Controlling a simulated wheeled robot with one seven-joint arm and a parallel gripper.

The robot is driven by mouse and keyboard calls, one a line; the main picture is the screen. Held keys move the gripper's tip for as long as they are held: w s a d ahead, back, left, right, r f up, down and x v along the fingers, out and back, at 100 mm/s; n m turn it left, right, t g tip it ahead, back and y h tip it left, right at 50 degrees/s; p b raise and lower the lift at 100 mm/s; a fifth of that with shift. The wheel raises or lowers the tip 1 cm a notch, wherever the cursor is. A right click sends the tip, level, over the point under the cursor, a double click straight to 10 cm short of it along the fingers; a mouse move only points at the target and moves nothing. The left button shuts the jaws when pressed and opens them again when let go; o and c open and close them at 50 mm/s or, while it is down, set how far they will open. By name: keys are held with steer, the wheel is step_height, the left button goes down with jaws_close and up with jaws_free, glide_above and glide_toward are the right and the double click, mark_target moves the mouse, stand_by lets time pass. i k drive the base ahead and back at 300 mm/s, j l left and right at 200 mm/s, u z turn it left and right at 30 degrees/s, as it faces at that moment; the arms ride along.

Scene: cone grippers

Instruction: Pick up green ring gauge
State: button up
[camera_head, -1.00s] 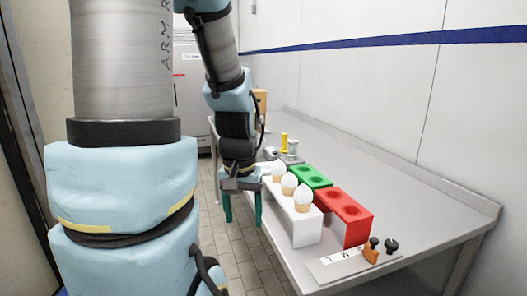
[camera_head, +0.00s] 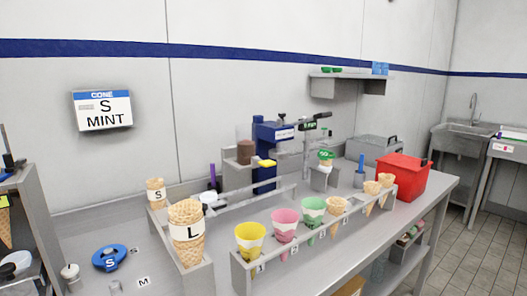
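I cannot tell for certain which thing is the green ring gauge. A small green-topped piece (camera_head: 326,155) stands on a grey block right of the blue press. Flat green pieces (camera_head: 331,70) lie on the wall shelf, too small to make out. My gripper and arm are out of view.
A grey rack (camera_head: 300,262) along the front of the bench (camera_head: 408,226) holds yellow, pink and green cups and several cones. A large L cone (camera_head: 187,232), the blue press (camera_head: 265,150) and a red box (camera_head: 402,178) also stand there. The wall shelf (camera_head: 347,85) hangs above.

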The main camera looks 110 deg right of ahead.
mark_target(324, 154)
steer(key=k+l+z, duration=0.1)
steer(key=k+l, duration=0.15)
steer(key=k, duration=0.35)
steer(key=k+l+z, duration=0.15)
steer(key=k+l, duration=0.2)
steer(key=k, duration=0.25)
steer(key=k+l+z, duration=0.1)
steer(key=k+l, duration=0.3)
steer(key=k, duration=0.15)
